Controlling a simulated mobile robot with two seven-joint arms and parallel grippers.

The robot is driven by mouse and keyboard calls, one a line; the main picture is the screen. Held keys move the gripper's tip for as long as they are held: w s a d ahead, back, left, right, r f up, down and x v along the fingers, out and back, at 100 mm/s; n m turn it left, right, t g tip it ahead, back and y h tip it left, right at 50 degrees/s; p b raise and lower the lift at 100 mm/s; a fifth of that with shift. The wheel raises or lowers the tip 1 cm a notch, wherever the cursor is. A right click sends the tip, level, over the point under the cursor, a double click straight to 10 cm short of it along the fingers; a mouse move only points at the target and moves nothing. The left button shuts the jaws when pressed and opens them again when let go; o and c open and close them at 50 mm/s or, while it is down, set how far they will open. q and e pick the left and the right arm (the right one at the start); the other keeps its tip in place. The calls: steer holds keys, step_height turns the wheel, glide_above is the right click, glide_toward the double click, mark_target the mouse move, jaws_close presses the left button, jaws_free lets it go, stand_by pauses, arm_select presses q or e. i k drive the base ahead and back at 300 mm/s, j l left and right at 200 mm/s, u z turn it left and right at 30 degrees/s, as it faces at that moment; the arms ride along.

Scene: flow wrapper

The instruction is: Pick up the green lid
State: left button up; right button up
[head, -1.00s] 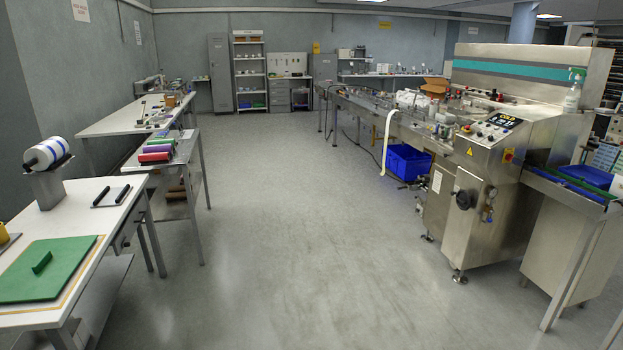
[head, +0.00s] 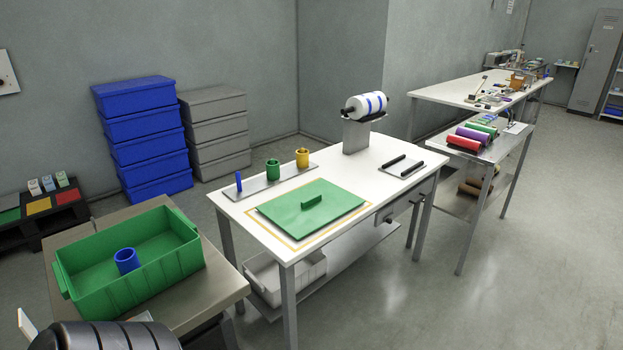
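The green lid (head: 334,216) lies flat on the white table (head: 395,151), inside a yellow outlined rectangle, with a raised green bar handle (head: 312,200) in its middle. Nothing touches it. A green bin (head: 190,258) without a cover stands on a grey-brown table to the left, with a blue ring-shaped piece (head: 126,260) inside.
Behind the lid, a grey strip (head: 255,187) holds a blue peg, a green cup and a yellow cup. A roll on a stand (head: 364,106) and a plate with black bars (head: 401,166) are right of it. Floor (head: 400,300) in front is clear.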

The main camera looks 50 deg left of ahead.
mark_target(302, 212)
steer(key=i+u, duration=0.35)
steer(key=i+l+u, duration=0.1)
steer(key=i+u, duration=0.15)
steer(key=u, duration=0.15)
steer(key=i+l+u, duration=0.15)
steer(key=u, duration=0.2)
steer(key=i+l+u, duration=0.2)
steer(key=u, duration=0.3)
steer(key=i+l+u, duration=0.3)
steer(key=u, duration=0.2)
steer(key=i+l+u, duration=0.3)
steer(key=l+u, duration=0.15)
steer(key=i+l+u, duration=0.1)
steer(key=l+u, duration=0.4)
steer(key=j, duration=0.05)
